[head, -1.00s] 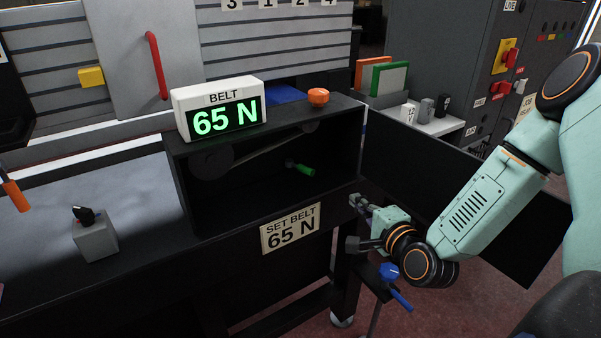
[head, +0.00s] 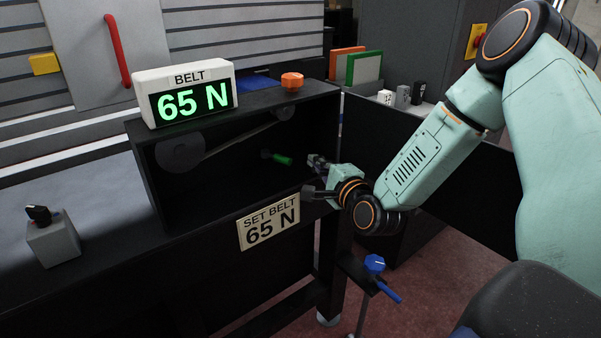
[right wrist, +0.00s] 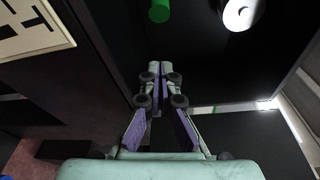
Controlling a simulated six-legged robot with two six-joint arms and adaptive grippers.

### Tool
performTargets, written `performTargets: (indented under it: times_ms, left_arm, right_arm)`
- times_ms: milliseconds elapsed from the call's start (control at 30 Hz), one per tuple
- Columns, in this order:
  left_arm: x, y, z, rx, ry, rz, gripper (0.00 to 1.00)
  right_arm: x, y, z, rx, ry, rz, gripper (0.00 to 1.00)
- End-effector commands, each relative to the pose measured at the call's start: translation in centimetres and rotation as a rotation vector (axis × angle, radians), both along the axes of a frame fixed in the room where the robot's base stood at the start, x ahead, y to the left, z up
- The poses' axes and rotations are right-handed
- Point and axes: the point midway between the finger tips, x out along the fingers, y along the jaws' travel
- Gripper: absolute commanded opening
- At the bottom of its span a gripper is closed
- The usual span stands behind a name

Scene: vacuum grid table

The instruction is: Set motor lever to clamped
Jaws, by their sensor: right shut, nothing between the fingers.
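A lever with a green handle (head: 283,160) sits inside the dark open-fronted belt housing (head: 330,112). I take it to be the motor lever; its clamped or free marking cannot be read. My right gripper (head: 312,177) is at the housing's right front edge, just right of and below the green handle, not touching it. In the right wrist view the fingertips (right wrist: 160,66) are together and empty. The green handle's end (right wrist: 159,11) shows ahead of them at the top. My left gripper is not in view.
The belt display (head: 193,97) reads 65 N, above a SET BELT 65 N sign (head: 268,221). An orange knob (head: 292,80) sits on the housing. A black panel (head: 400,140) stands to the right behind my arm. A blue-handled part (head: 375,265) is below the gripper.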

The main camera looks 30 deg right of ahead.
Motion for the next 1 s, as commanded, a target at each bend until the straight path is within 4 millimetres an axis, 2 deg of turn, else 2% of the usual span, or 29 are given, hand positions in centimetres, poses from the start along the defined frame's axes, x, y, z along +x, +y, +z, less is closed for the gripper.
performTargets:
  times_ms: [33,133,233,433,1000]
  left_arm:
    - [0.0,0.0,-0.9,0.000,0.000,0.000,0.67]
    - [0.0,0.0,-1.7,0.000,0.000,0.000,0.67]
    - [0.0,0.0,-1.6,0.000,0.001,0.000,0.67]
    - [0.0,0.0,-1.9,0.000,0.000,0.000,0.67]
    - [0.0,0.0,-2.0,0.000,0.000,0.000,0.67]
  right_arm:
    - [0.9,0.0,-0.4,-0.006,-0.002,0.003,0.00]
    - [2.4,-0.1,-0.4,-0.006,-0.002,0.004,0.00]
    - [1.9,1.8,0.1,-0.002,0.002,0.007,0.00]
    - [1.4,3.4,0.5,-0.001,0.002,0.003,0.00]
    - [1.3,3.7,0.6,-0.001,0.001,0.001,0.00]
